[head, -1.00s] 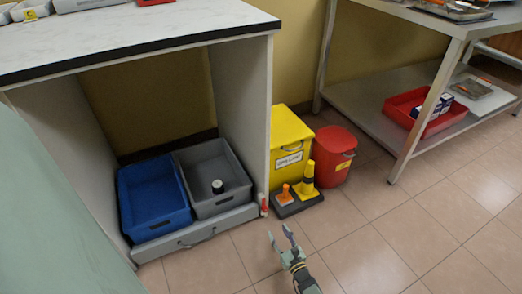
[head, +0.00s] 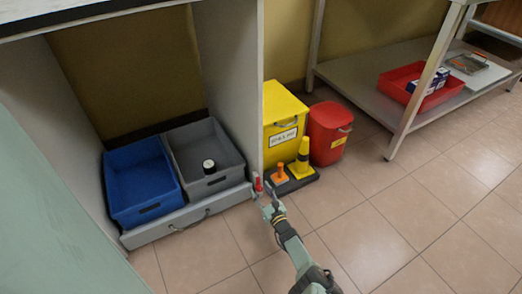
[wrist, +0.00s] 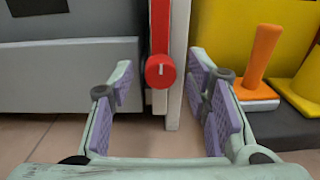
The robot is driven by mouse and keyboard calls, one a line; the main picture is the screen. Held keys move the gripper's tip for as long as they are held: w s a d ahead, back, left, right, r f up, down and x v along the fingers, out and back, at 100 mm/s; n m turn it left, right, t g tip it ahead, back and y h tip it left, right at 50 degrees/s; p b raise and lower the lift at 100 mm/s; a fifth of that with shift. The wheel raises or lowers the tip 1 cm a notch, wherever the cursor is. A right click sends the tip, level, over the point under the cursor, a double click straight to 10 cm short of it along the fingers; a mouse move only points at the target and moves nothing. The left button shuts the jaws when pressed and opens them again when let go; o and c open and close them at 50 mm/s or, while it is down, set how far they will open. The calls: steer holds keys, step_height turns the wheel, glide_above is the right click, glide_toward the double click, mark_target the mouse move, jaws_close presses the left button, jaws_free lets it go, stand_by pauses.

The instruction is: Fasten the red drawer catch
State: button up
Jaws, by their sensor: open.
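The red drawer catch (head: 258,186) is at the right end of the low grey drawer (head: 190,214), beside the cabinet's side panel. In the wrist view the catch (wrist: 160,70) has a red upright bar with a round red knob at its lower end. My gripper (head: 269,201) is just in front of the catch, low near the floor. In the wrist view my gripper (wrist: 163,100) is open, with a purple-padded finger on each side of the knob. No contact with the knob shows. The drawer holds a blue bin (head: 145,188) and a grey bin (head: 233,170).
Right of the panel are a yellow bin (head: 283,112), a red bin (head: 328,135) and a dark base with an orange post (wrist: 262,60) and a yellow post (head: 302,160). Floor at the right is clear.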

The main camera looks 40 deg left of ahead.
jaws_close()
stand_by(0.6)
